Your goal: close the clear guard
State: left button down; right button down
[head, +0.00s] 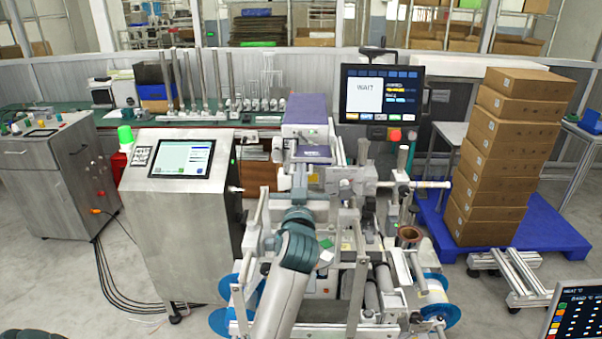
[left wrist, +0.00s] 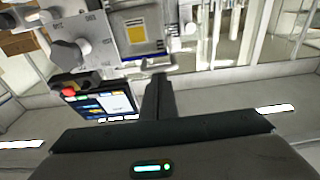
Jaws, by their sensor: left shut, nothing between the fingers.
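My left gripper (head: 299,182) reaches up the middle of the reel machine (head: 345,180), just below its purple-topped housing (head: 305,110). In the left wrist view my left gripper (left wrist: 158,85) has its dark fingers together with nothing between them. Beyond the fingertips is a machine face with a yellow-labelled plate (left wrist: 137,36) in a pale frame; I cannot tell if the fingers touch it. I cannot make out the clear guard for certain or how far open it is; my arm hides part of the machine's front. My right gripper is out of view.
A screen reading WAIT (head: 380,92) stands above the machine, with a red button (head: 395,135) below. A steel cabinet with a display (head: 180,160) stands left. Stacked cartons (head: 490,185) sit on a blue pallet (head: 560,237) at right. Blue-rimmed reels (head: 436,300) are low in front.

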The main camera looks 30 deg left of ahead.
pick_arm(q)
notch_tip(320, 180, down, 13)
jog(key=b, duration=0.9)
jog(key=shift+f+b, duration=0.2)
jog(key=shift+b, duration=0.1)
